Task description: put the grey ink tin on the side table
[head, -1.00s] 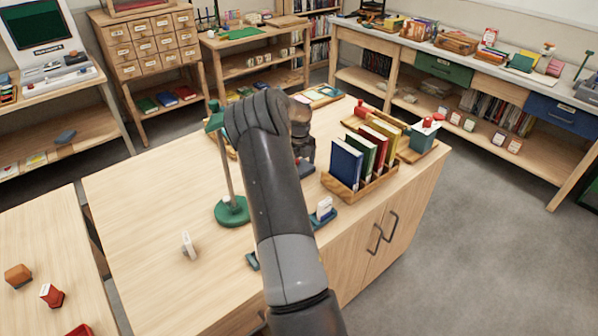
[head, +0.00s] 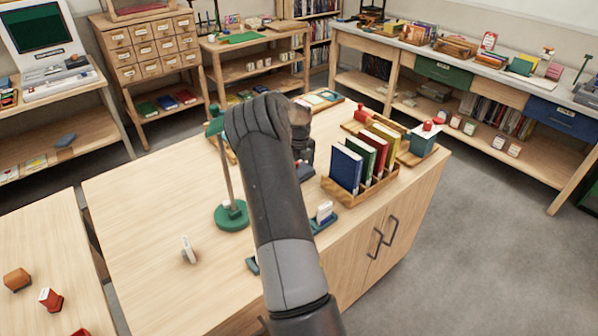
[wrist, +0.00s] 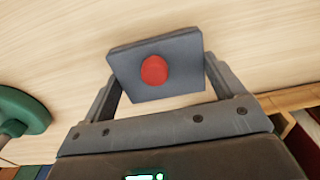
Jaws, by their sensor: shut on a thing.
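My gripper (wrist: 160,85) is shut on the grey ink tin (wrist: 128,72), a square grey block with a round red knob on top, as the wrist view shows. Pale wood lies below it; the wrist view does not settle whether they touch. In the head view a small dark grey part of the tin (head: 305,172) shows below my gripper (head: 303,152), over the wooden cabinet top (head: 150,205). My arm hides part of this area. Which piece of furniture is the side table is not clear; a low wooden table (head: 40,240) stands at the left front.
A green lamp (head: 232,215) stands left of my arm. A wooden rack (head: 375,190) of books and a teal tin (head: 424,143) with a red knob are to the right. An orange block (head: 17,280) and a red block (head: 51,299) sit on the low table.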

